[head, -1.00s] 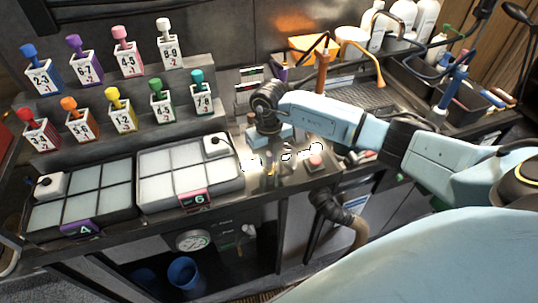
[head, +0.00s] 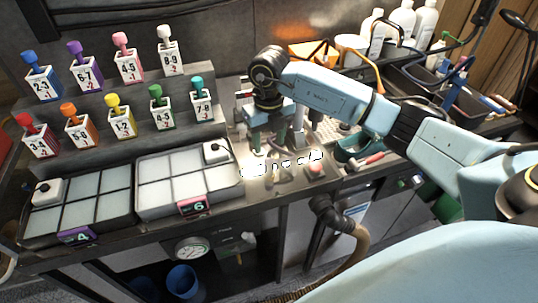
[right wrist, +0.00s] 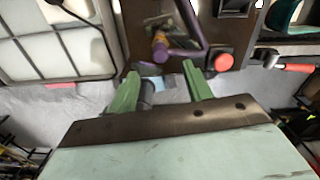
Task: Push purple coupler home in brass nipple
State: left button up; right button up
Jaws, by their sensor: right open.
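In the right wrist view, a purple coupler (right wrist: 180,54) lies just beyond my fingertips, with a purple arm running up from its right side. The brass nipple (right wrist: 160,38) shows at its upper left, touching or very close to it. I cannot tell how deeply they are engaged. My right gripper (right wrist: 162,80) is open, its two green fingers apart with nothing clearly held between them. In the head view my right gripper (head: 275,132) points down above the counter behind the lit patch. The coupler and nipple are not clear there. My left gripper is not in view.
Two gridded trays, a left one (head: 133,207) and a right one (head: 139,213), lie left of the gripper. A red button (head: 314,168) and a red-handled tool (head: 366,161) are to its right. Numbered, coloured-top blocks stand on steps at the back left.

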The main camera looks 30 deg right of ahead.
aim_at(269, 160)
jog(key=shift+r, duration=2.25)
